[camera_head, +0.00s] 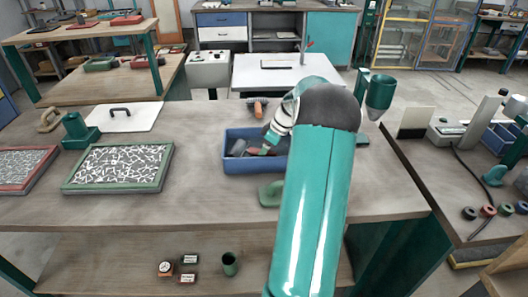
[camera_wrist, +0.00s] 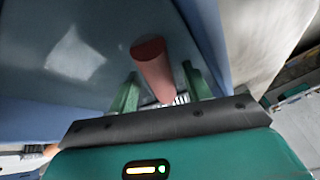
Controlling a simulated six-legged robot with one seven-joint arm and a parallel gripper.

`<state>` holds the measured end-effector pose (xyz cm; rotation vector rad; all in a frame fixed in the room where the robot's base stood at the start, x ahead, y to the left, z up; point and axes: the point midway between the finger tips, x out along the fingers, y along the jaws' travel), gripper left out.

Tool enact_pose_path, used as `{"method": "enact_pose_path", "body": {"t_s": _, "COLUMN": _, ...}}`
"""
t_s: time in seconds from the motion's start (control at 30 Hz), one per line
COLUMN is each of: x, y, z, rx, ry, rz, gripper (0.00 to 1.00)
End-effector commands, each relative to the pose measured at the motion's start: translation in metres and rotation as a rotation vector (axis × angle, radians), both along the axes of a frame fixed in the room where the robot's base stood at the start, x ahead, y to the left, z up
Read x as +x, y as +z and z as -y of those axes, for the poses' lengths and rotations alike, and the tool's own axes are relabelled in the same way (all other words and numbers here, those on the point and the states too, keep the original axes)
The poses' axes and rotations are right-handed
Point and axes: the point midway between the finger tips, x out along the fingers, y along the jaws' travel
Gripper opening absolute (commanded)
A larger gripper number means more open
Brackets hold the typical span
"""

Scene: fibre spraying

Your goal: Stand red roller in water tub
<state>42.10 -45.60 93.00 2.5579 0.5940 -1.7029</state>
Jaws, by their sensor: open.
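The blue tub (camera_head: 254,167) stands on the middle bench, and its blue inner wall (camera_wrist: 35,125) fills much of the wrist view. A pale patch shows on its grey-blue inside. My gripper (camera_head: 268,144) reaches down into the tub. In the wrist view my gripper (camera_wrist: 160,74) is open, its two green fingers on either side of the red roller (camera_wrist: 152,62), with visible gaps. In the head view my arm hides part of the tub.
An orange-brown tool (camera_head: 258,107) lies just behind the tub. A green-framed tray (camera_head: 118,167) and a white board (camera_head: 124,117) lie to the left. Bare bench lies between tray and tub.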

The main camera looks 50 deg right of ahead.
Motion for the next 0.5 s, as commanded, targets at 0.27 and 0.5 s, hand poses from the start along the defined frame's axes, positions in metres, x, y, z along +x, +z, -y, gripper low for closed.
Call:
{"method": "enact_pose_path", "body": {"t_s": 0.27, "x": -0.006, "y": 0.022, "z": 0.007, "rx": -0.004, "ry": -0.002, "rz": 0.002, "gripper": 0.48}}
{"method": "enact_pose_path", "body": {"t_s": 0.5, "x": -0.023, "y": 0.069, "z": 0.022, "rx": -0.004, "ry": -0.001, "rz": 0.002, "gripper": 0.48}}
